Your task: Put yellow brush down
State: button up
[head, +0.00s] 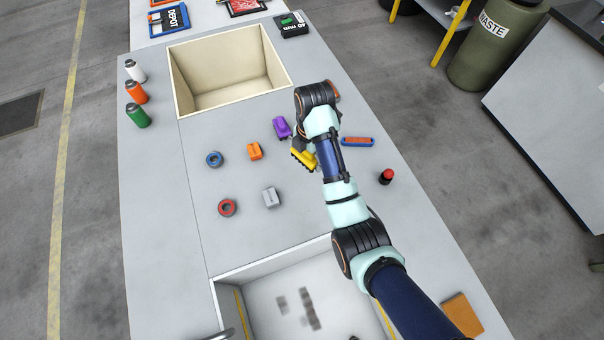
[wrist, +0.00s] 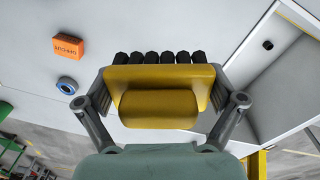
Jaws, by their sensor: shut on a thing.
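The yellow brush (head: 304,159) shows in the head view beside my arm, over the middle of the grey table. In the wrist view the yellow brush (wrist: 160,78) lies between the two fingers of my gripper (wrist: 160,98), its black bristles pointing away from the palm. My gripper is shut on the brush. In the head view my arm hides most of the gripper. I cannot tell whether the bristles touch the table.
A purple object (head: 282,128) is close left of the brush. An orange block (head: 255,151), blue ring (head: 214,159), grey block (head: 270,197) and red ring (head: 227,208) lie further left. A blue-orange bar (head: 358,141) and red-topped item (head: 386,177) lie right. A cream bin (head: 181,90) stands behind.

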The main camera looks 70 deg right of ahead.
aim_at(305, 184)
notch_tip(305, 184, down, 18)
jog(key=b, duration=0.6)
jog(key=shift+w+b, duration=0.1)
jog(key=shift+b, duration=0.25)
jog(key=shift+f, duration=0.15)
jog(key=o, duration=1.1)
notch_tip(305, 184, up, 12)
jog(key=p, duration=0.3)
jog(key=shift+s+p, duration=0.3)
